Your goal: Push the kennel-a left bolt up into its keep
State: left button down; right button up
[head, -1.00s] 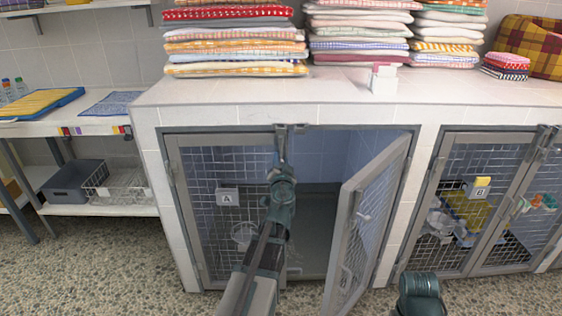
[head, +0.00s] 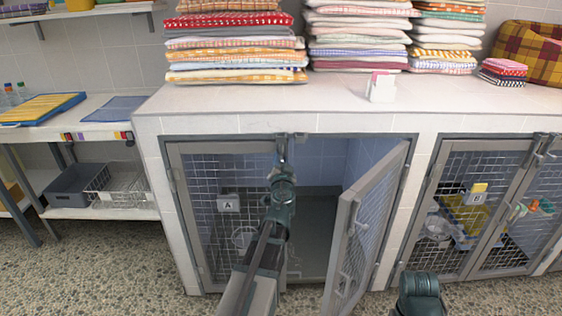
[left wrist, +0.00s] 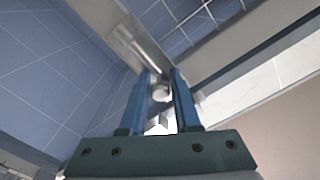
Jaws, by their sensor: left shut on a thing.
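Kennel A, marked by a tag (head: 228,203), has its left mesh door (head: 205,225) in line with the frame and its right door (head: 357,240) swung outward. The left bolt (head: 283,145) is at the top inner edge of the left door, partly hidden by my gripper. My left gripper (head: 282,160) reaches up to it from below. In the left wrist view its blue fingers (left wrist: 165,100) are shut on the bolt's round pale knob (left wrist: 161,93), with the metal bolt behind. How far the bolt enters its keep cannot be told.
Kennel B (head: 470,215) stands to the right behind closed mesh doors. Stacks of folded towels (head: 235,45) and a small white box (head: 381,87) sit on the counter (head: 300,112). A shelf unit (head: 100,128) stands left. The open right door juts into the floor space.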

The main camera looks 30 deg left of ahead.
pick_arm(q)
jog(key=shift+r, duration=0.1)
jog(key=c, duration=0.7)
grip_release()
pick_arm(e)
jog(key=shift+r, duration=0.2)
pick_arm(q)
jog(key=shift+s+d, duration=0.1)
jog(key=shift+s, duration=0.05)
